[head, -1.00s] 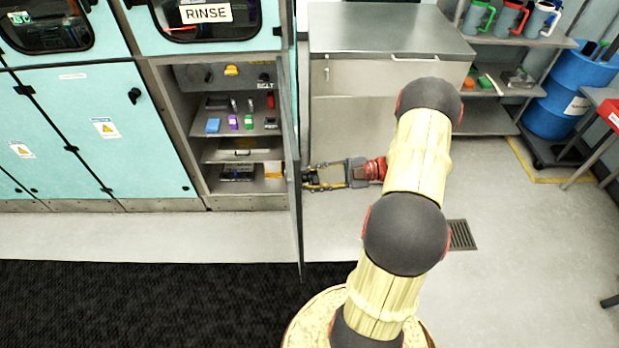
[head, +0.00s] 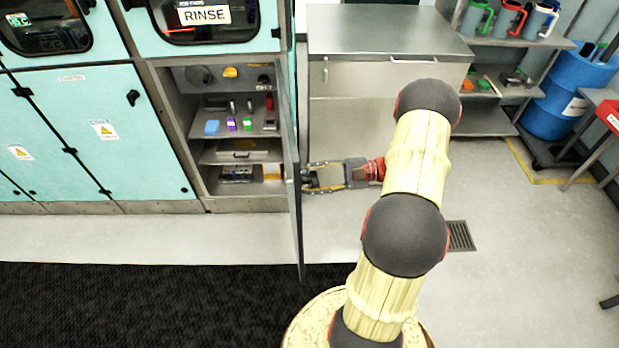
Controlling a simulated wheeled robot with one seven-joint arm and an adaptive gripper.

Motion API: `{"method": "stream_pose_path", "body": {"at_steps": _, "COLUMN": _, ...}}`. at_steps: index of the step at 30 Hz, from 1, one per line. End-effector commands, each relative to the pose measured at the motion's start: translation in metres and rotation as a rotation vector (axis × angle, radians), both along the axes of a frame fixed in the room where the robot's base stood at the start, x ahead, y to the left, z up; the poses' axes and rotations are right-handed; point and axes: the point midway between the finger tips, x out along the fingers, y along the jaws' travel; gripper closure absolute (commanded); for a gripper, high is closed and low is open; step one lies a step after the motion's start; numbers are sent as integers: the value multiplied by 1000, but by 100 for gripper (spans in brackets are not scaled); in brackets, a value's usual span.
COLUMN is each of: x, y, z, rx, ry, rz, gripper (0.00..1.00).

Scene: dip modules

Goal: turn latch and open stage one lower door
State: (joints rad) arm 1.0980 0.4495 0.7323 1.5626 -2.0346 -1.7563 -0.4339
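An open lower door (head: 296,215) stands swung out from a grey cabinet bay under the RINSE window; I see it nearly edge-on. Its label and latch do not show clearly. My gripper (head: 305,178) is low on the right side of this door, pointing left at it. Its two yellowish fingers look spread apart, with something dark between them near the door face. I cannot tell whether they touch the door. A closed teal lower door (head: 85,135) with a black latch (head: 133,97) is to the left; its small top label is unreadable.
The open bay has shelves (head: 240,152) with small coloured modules. A steel cabinet (head: 390,30) stands behind my gripper. Right are a mug shelf (head: 530,40), a blue drum (head: 570,95) and a floor drain (head: 460,236). The floor before the bay is clear.

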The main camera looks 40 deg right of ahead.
Motion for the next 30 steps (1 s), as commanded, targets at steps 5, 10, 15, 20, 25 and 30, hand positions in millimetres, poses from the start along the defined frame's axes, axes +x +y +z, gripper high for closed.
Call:
{"method": "stream_pose_path", "body": {"at_steps": 5, "x": -11, "y": -18, "z": -1, "rx": -1, "ry": 0, "rz": -4, "gripper": 58}}
{"method": "stream_pose_path", "body": {"at_steps": 10, "x": -31, "y": -47, "z": -1, "rx": -1, "ry": 0, "rz": -4, "gripper": 58}}
{"method": "stream_pose_path", "body": {"at_steps": 15, "x": -49, "y": -74, "z": -1, "rx": -2, "ry": -1, "rz": -4, "gripper": 58}}
{"method": "stream_pose_path", "body": {"at_steps": 20, "x": -61, "y": -91, "z": 0, "rx": -1, "ry": 0, "rz": -2, "gripper": 58}}
{"method": "stream_pose_path", "body": {"at_steps": 25, "x": -66, "y": -98, "z": 0, "rx": -1, "ry": -1, "rz": -1, "gripper": 58}}
{"method": "stream_pose_path", "body": {"at_steps": 30, "x": -66, "y": -99, "z": 1, "rx": -1, "ry": -1, "rz": -1, "gripper": 58}}
